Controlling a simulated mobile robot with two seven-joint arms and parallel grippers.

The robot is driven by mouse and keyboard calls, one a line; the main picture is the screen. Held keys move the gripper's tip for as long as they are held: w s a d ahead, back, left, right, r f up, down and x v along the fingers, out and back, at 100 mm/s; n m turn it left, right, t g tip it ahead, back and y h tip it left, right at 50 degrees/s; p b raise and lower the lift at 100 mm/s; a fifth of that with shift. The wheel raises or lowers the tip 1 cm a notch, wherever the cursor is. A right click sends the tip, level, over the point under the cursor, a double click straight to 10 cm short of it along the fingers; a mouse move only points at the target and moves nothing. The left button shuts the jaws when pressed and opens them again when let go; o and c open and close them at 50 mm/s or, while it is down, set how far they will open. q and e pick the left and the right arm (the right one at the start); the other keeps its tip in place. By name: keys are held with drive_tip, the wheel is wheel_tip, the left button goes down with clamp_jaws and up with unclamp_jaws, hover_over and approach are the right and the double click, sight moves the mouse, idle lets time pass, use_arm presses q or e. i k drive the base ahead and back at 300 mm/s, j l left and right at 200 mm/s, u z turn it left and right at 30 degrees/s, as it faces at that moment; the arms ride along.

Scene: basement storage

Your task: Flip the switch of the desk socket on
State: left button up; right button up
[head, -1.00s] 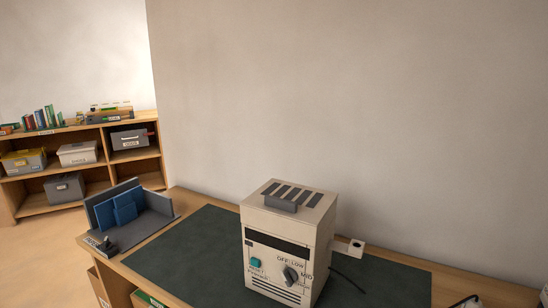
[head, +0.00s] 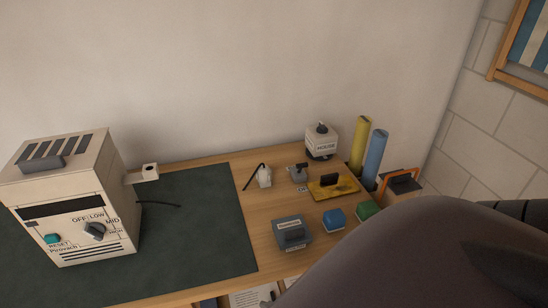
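A small white block with a dark round hole (head: 150,172) sits at the back of the desk behind the cream heater (head: 75,200); it looks like a socket, but I see no clear switch on it. A small grey piece with a dark lever (head: 299,173) stands farther right, with a small label in front of it. I cannot tell which one is the desk socket. A large dark shape, probably my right arm (head: 400,255), covers the lower right. Neither gripper shows clearly in the head view.
The dark green mat (head: 200,225) has bare room right of the heater.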

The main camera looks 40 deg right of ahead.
sight(301, 166)
drive_tip(key=k+z, duration=0.1)
drive_tip(key=z, duration=0.85)
drive_tip(key=k+l+z, duration=0.1)
drive_tip(key=z, duration=0.4)
drive_tip(key=k+l+z, duration=0.1)
drive_tip(key=l, duration=0.2)
